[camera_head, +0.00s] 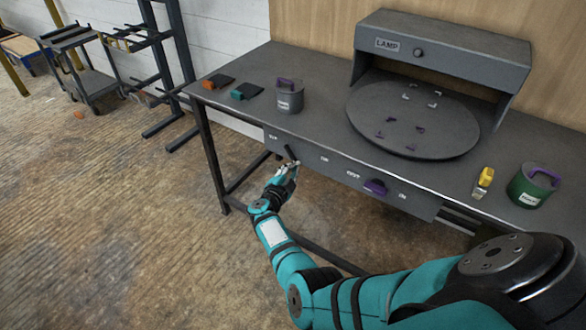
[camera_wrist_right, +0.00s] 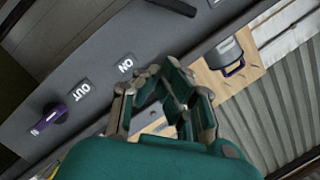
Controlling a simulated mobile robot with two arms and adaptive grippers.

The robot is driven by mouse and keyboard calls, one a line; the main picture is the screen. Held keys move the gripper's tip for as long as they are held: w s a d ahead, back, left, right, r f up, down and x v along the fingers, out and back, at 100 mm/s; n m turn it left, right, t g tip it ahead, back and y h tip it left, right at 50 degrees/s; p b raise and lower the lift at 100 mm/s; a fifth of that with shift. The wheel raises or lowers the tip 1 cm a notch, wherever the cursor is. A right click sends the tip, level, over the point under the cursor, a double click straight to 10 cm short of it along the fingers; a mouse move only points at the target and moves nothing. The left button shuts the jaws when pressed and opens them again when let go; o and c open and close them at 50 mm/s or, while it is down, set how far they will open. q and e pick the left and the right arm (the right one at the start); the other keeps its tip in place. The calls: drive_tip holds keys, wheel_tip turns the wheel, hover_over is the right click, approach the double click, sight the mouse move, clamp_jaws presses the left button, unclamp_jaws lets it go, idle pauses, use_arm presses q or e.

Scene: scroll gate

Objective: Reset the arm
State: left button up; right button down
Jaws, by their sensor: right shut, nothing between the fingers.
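My right arm, teal, reaches in from the lower right of the head view. My right gripper (camera_head: 287,172) is just in front of the desk's front panel, below a dark lever (camera_head: 291,154). In the right wrist view the gripper's fingers (camera_wrist_right: 172,72) bend in toward each other and hold nothing. The dark lever also shows at the top of that view (camera_wrist_right: 174,5), apart from the fingers. A purple knob (camera_head: 375,187) sits farther right on the panel; it shows at the left of the wrist view (camera_wrist_right: 55,114). My left gripper is not in view.
The grey desk (camera_head: 300,125) carries a round turntable (camera_head: 400,110) under a LAMP housing (camera_head: 450,55), a grey purple-handled canister (camera_head: 289,98), a green canister (camera_head: 533,187) and a yellow-topped item (camera_head: 484,180). Carts (camera_head: 80,65) stand far left.

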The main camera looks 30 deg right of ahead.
drive_tip(key=s+a+f+n+t+y, duration=0.1)
drive_tip(key=s+a+f+n+y, duration=0.4)
drive_tip(key=f, duration=0.4)
drive_tip(key=s+a+f+n+y, duration=0.35)
drive_tip(key=s+f+n, duration=0.3)
drive_tip(key=f, duration=0.25)
drive_tip(key=s+a+f+n+t+y, duration=0.1)
drive_tip(key=s+a+f+n+y, duration=0.2)
drive_tip(key=s+a+f+n, duration=0.45)
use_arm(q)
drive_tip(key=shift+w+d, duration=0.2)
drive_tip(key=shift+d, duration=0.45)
use_arm(e)
drive_tip(key=s+f+n+g, duration=0.1)
drive_tip(key=s+f+g, duration=0.2)
drive_tip(key=s, duration=0.9)
drive_tip(key=s+f+n+g+y, duration=0.1)
drive_tip(key=s+f+n+g, duration=0.1)
drive_tip(key=s+f, duration=0.5)
drive_tip(key=s+f+n+g+y, duration=0.1)
drive_tip(key=s+f+g, duration=0.3)
drive_tip(key=s, duration=1.4)
drive_tip(key=shift+f+n+g, duration=0.4)
drive_tip(key=shift+n+g, duration=0.1)
drive_tip(key=shift+n, duration=0.1)
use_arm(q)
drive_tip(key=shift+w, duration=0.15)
use_arm(e)
drive_tip(key=shift+s, duration=0.1)
